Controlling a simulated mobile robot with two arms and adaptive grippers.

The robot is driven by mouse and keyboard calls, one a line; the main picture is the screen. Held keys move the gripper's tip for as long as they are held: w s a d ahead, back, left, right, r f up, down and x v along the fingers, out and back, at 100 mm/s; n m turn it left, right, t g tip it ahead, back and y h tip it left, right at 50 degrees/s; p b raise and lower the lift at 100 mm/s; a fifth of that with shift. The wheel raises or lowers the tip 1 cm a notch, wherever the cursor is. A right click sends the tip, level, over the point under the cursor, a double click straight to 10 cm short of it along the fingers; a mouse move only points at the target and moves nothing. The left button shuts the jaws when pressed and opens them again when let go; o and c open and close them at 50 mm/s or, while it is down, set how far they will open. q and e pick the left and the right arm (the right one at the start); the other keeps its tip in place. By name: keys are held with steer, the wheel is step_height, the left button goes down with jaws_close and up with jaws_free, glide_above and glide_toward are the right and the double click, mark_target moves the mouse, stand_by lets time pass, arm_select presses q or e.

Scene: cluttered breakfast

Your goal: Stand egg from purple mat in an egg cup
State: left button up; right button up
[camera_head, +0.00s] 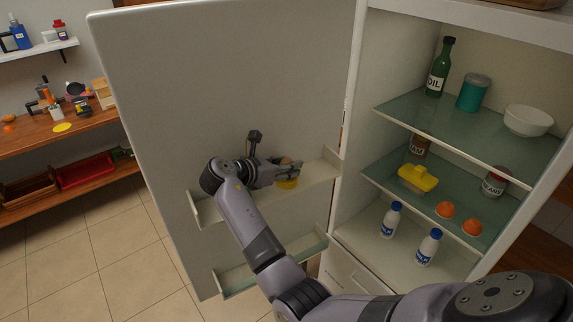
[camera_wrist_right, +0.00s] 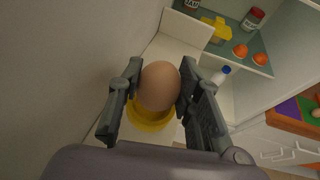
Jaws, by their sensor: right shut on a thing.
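A brown egg (camera_wrist_right: 159,85) is between the two fingers of my right gripper (camera_wrist_right: 157,88), which is shut on it. In the head view the right gripper (camera_head: 286,169) is at the upper door shelf of the open fridge, with the egg (camera_head: 286,161) partly hidden by the fingers. A yellow egg cup (camera_head: 288,183) is directly below the egg on that shelf. The cup's rim also shows under the egg in the wrist view (camera_wrist_right: 150,118). I cannot tell whether the egg touches the cup. My left gripper is not in view.
The door shelf (camera_head: 318,171) has a low front rim. Fridge shelves hold a yellow butter dish (camera_head: 417,179), orange fruits (camera_head: 445,209), two bottles (camera_head: 391,220) and jars. A purple patch (camera_wrist_right: 289,109) shows at the right of the wrist view.

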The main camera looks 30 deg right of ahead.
steer(key=shift+f, duration=0.55)
steer(key=o, duration=1)
steer(key=shift+o, duration=0.4)
steer(key=o, duration=0.5)
steer(key=shift+a+r, duration=0.1)
steer(key=shift+a, duration=0.05)
steer(key=v, duration=0.7)
steer(key=shift+s+a, duration=0.1)
steer(key=shift+a, duration=0.05)
